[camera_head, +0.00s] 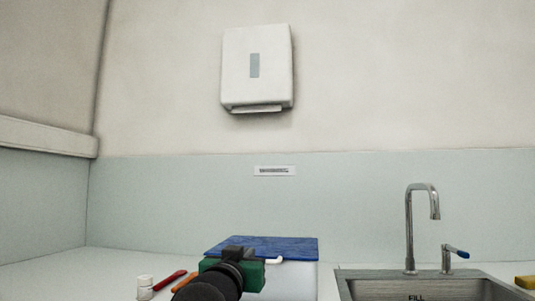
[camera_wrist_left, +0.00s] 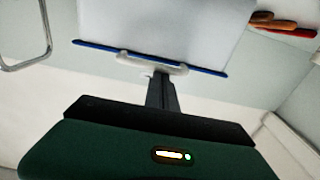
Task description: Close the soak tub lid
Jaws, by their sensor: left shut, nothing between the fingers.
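The soak tub is a pale box (camera_head: 290,282) with a flat blue lid (camera_head: 280,247) lying across its top. In the left wrist view the lid (camera_wrist_left: 205,70) shows edge-on as a thin blue strip along the pale tub wall (camera_wrist_left: 165,25), and I see no clear gap between them. A white handle (camera_head: 274,261) sits at the lid's front edge; it also shows in the wrist view (camera_wrist_left: 178,70). My left gripper (camera_wrist_left: 160,79) is shut and empty, its tips close to the handle; contact is unclear. In the head view its green body (camera_head: 250,272) hides part of the tub front.
A steel sink (camera_head: 440,286) with a tall tap (camera_head: 409,225) is at the right. A small white jar (camera_head: 145,286), a red-handled tool (camera_head: 170,280) and an orange one (camera_head: 186,281) lie left of my gripper. A white dispenser (camera_head: 257,68) hangs on the wall.

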